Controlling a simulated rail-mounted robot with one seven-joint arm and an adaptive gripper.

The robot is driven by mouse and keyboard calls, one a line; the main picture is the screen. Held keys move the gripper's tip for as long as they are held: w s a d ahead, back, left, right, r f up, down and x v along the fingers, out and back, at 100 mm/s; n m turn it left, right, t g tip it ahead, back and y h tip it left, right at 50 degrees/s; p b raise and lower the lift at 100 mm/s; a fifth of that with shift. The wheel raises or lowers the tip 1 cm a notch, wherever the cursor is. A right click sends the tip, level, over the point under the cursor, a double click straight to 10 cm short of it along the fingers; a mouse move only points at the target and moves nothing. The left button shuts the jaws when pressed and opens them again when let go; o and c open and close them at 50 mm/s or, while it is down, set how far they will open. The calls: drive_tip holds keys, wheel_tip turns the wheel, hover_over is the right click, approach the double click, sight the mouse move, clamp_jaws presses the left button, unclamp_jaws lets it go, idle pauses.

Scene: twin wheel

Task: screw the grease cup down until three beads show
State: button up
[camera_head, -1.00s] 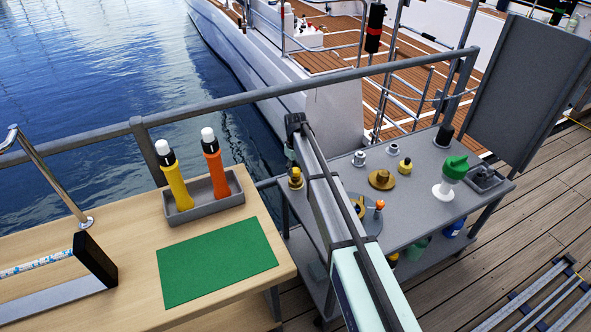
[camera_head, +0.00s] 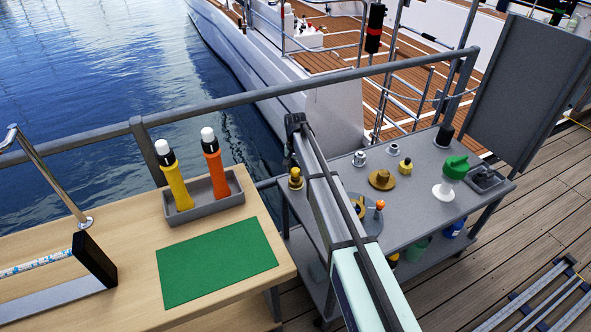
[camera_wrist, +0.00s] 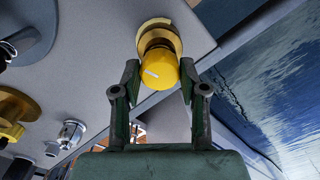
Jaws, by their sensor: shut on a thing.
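The grease cup has a yellow cap (camera_wrist: 158,68) with a short white mark on it, in the wrist view. The cap sits on a round brass base (camera_wrist: 160,30) at the edge of the grey cart top. My gripper (camera_wrist: 160,74) has a fingertip on each side of the cap and is shut on it. In the head view the brass and yellow cup (camera_head: 295,178) is small at the cart's left edge, beside my arm. I cannot make out any beads in either view.
A wooden table (camera_head: 110,255) with a green mat (camera_head: 216,262) stands at left. A grey railing (camera_head: 250,95) runs behind.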

drive_tip(key=m, duration=0.6)
drive_tip(key=shift+m, duration=0.3)
drive_tip(key=m, duration=1.1)
drive_tip(key=shift+m, duration=0.3)
drive_tip(key=m, duration=0.5)
drive_tip(key=shift+m, duration=0.3)
drive_tip(key=o, duration=1.1)
drive_tip(key=shift+o, duration=0.2)
drive_tip(key=shift+r, duration=0.15)
